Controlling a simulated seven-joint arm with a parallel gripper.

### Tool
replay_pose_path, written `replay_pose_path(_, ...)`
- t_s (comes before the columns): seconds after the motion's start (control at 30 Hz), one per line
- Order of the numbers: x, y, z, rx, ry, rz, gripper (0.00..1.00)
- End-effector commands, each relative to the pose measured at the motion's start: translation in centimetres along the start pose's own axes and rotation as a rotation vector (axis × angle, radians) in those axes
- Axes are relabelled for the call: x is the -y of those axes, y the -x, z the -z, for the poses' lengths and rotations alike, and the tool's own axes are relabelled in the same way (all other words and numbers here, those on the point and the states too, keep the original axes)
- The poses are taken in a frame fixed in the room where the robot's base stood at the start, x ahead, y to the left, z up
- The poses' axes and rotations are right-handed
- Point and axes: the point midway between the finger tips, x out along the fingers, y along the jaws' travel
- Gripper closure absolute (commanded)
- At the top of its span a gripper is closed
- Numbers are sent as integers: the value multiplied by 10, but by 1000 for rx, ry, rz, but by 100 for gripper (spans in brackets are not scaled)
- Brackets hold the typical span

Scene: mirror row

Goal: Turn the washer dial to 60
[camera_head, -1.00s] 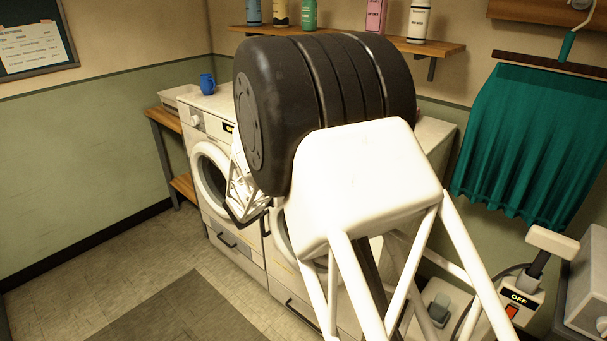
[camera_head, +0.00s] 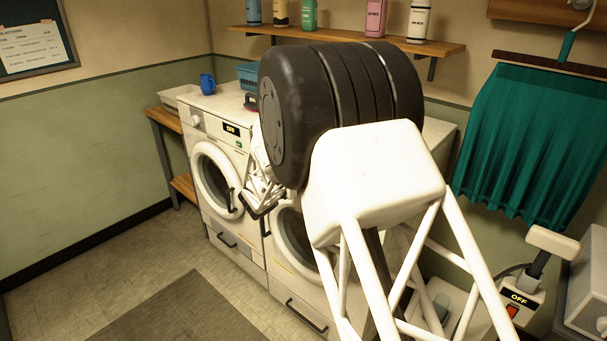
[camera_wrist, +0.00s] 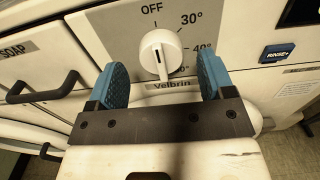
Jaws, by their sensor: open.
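In the wrist view a white washer dial (camera_wrist: 160,52) sits on a grey panel marked OFF, 30° and 40°. The dial's dark line stands near upright, toward OFF. My gripper (camera_wrist: 163,80) is open, its blue-padded fingers on either side of the picture of the dial; I see no contact. In the head view the left washer (camera_head: 215,165) has a knob (camera_head: 196,121) and a display reading OFF. The right washer (camera_head: 290,240) is mostly hidden by my arm.
In the wrist view a SOAP drawer handle (camera_wrist: 45,88) is at left and a blue RINSE+ button (camera_wrist: 276,53) at right. On the left washer stand a blue mug (camera_head: 207,84) and a blue basket (camera_head: 248,75). The left floor is clear.

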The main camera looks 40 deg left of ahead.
Motion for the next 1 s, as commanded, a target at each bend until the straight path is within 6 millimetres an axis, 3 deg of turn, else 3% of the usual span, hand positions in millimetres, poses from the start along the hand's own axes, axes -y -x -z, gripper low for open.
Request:
replay_pose_path(0.23,1,-20,0,0,0,1,25)
replay_pose_path(0.6,0,-23,0,0,0,0,25)
replay_pose_path(0.9,0,-23,0,0,0,0,69)
replay_pose_path(1.0,0,-23,0,0,0,0,72)
